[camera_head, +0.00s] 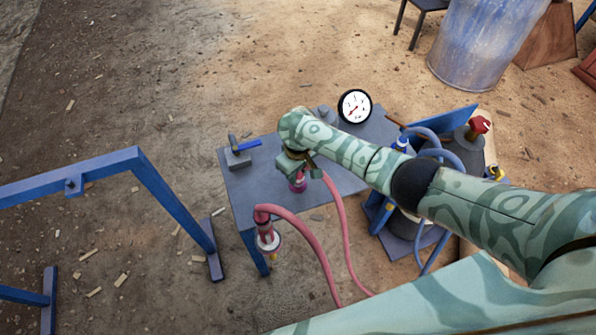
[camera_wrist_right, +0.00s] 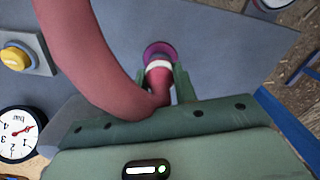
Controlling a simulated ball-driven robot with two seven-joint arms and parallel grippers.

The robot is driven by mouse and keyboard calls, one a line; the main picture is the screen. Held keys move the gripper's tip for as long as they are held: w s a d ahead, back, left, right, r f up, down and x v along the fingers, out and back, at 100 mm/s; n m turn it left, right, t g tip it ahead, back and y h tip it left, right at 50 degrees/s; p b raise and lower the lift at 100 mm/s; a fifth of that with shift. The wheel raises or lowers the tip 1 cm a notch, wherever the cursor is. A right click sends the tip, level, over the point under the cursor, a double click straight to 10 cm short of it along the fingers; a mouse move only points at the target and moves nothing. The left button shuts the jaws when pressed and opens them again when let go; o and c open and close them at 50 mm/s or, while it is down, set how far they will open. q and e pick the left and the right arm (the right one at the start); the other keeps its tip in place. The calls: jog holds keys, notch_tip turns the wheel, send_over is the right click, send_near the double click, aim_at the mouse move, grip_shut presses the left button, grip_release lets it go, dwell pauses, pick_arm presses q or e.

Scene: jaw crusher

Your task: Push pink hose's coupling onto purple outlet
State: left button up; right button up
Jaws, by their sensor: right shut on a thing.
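My right gripper (camera_head: 296,166) is above the grey-blue table and pointing down. In the wrist view its fingers (camera_wrist_right: 162,84) are shut on the pink hose's coupling (camera_wrist_right: 158,77), which has a pale ring at its far end. The pink hose (camera_head: 340,215) runs from the gripper down past the table's front edge, and it crosses the wrist view (camera_wrist_right: 85,50) as a thick curve. The purple outlet (camera_head: 298,186) shows just below the gripper, and in the wrist view (camera_wrist_right: 158,50) directly beyond the pale ring. Coupling and outlet look lined up; I cannot tell how far they overlap. My left gripper is not in view.
A second pink hose (camera_head: 302,226) with a hanging end fitting (camera_head: 267,240) is at the table's front edge. A gauge (camera_head: 355,106) stands at the back of the table (camera_head: 250,195). Blue hoses (camera_head: 458,160) are at right.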

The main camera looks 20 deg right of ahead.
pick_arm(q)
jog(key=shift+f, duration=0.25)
pick_arm(e)
jog(key=shift+f, duration=0.45)
jog(key=o, duration=1)
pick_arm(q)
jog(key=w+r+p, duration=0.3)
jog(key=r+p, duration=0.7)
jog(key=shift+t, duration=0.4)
pick_arm(e)
notch_tip(320, 180, up, 16)
jog(key=shift+r, duration=0.1)
